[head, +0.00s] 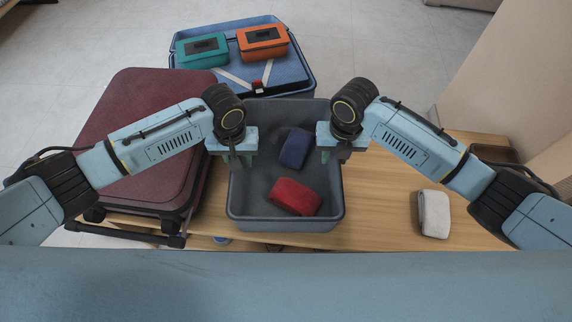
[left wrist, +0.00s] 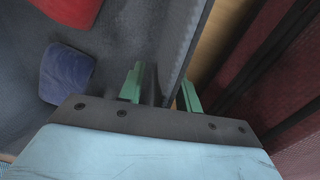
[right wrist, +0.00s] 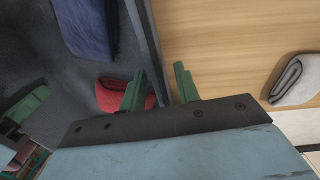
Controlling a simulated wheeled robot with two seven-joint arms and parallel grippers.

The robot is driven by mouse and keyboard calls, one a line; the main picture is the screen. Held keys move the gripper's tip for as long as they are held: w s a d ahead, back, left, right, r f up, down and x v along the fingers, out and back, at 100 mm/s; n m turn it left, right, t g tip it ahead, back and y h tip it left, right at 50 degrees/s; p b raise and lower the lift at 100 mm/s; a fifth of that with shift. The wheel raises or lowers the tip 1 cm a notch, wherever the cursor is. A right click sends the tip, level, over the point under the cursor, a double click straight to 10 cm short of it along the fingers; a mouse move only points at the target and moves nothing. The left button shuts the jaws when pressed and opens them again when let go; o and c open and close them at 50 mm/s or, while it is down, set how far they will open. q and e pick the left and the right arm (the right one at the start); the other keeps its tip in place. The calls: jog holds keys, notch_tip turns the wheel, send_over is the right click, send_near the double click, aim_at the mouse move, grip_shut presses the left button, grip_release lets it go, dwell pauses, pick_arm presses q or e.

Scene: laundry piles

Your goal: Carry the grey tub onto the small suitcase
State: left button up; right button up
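The grey tub (head: 236,205) stands upright on the wooden table, with a red folded cloth (head: 295,197) and a dark blue folded cloth (head: 296,148) inside. My left gripper (head: 236,160) is at the tub's left wall, and my right gripper (head: 334,156) is at its right wall. In the left wrist view the fingers (left wrist: 160,92) stand apart, with the wall (left wrist: 186,45) between them. In the right wrist view the fingers (right wrist: 160,88) also stand apart on either side of the wall (right wrist: 146,28). A closed maroon suitcase (head: 140,130) lies left of the tub.
An open blue suitcase (head: 302,76) behind the tub holds a teal box (head: 201,50) and an orange box (head: 262,42). A light grey folded cloth (head: 434,213) lies right on the table (head: 385,205). A beige panel (head: 515,75) stands at the far right.

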pick_arm(q)
jog(key=shift+f, duration=0.5)
pick_arm(e)
jog(key=shift+f, duration=0.5)
pick_arm(q)
grip_shut()
pick_arm(e)
grip_shut()
jog(key=shift+r, duration=0.1)
